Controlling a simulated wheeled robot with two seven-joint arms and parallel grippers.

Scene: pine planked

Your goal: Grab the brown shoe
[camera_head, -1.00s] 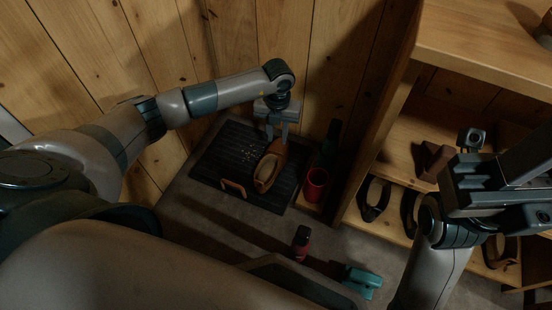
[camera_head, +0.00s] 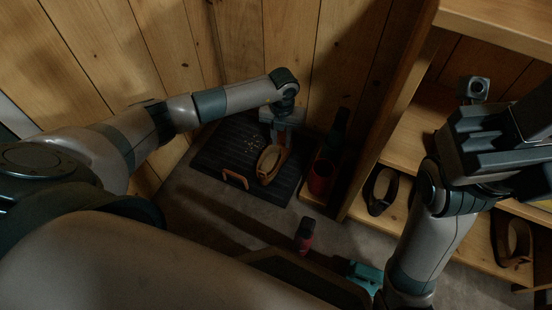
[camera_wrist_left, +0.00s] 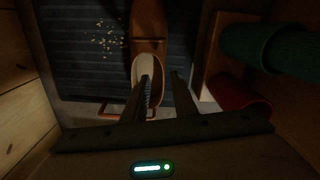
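The brown shoe (camera_head: 271,161) lies on a dark ribbed mat (camera_head: 214,160) by the wooden wall. It also shows in the left wrist view (camera_wrist_left: 148,28), with its pale inside towards me. My left gripper (camera_head: 282,146) is low over the shoe. In the left wrist view its two fingers (camera_wrist_left: 161,80) are apart, one over the shoe's opening and one by its right side. I cannot tell whether they touch it. My right gripper (camera_head: 474,150) is in front of the shelf, away from the shoe, and its finger gap is not clear.
A red cup (camera_head: 321,178) and a dark green object (camera_head: 336,130) stand right of the mat. A red bottle (camera_head: 305,236) and a teal object (camera_head: 366,276) are on the floor. A wooden shelf (camera_head: 412,128) with dark shoes (camera_head: 380,190) is at right.

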